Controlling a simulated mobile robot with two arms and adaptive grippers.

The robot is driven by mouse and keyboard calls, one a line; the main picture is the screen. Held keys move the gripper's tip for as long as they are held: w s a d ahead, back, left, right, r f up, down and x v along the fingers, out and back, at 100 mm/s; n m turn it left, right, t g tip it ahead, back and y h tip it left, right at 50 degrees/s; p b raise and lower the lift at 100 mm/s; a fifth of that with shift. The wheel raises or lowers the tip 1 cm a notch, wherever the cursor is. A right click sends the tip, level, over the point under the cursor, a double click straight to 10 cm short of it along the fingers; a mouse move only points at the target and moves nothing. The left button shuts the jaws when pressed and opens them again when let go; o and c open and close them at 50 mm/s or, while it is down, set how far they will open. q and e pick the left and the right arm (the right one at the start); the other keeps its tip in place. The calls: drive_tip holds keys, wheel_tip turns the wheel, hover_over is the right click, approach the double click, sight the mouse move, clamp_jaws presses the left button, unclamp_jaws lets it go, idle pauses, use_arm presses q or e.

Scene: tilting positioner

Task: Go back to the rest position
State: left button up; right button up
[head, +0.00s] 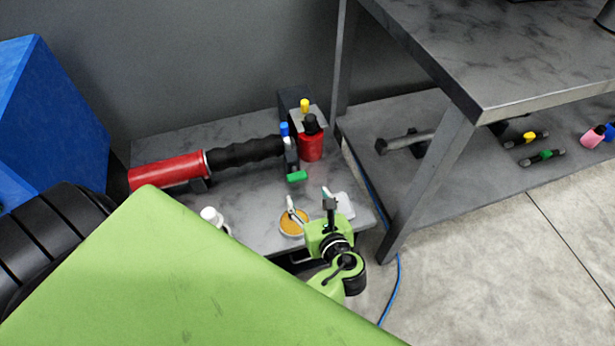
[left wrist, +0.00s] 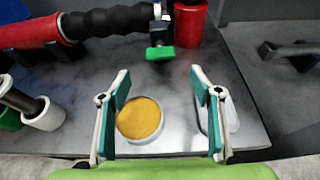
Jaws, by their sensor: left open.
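My left gripper (head: 311,199) is over the right part of the low grey workbench (head: 255,225), with its two fingers spread apart. In the left wrist view, the left gripper (left wrist: 160,82) is open, with nothing held between its white and teal fingers. A round white dish with an orange-yellow inside (left wrist: 140,118) shows between and below the fingers; it also shows in the head view (head: 291,224). A white piece (left wrist: 228,112) lies behind the right finger, partly hidden. My right gripper is in neither view.
A red cylinder with a black ribbed sleeve (head: 168,171) lies across the bench, ending near a small green part (head: 297,176). A red bottle (head: 311,145) stands behind. A taller table's leg (head: 432,180) is right of the bench. A blue cable (head: 397,285) runs on the floor.

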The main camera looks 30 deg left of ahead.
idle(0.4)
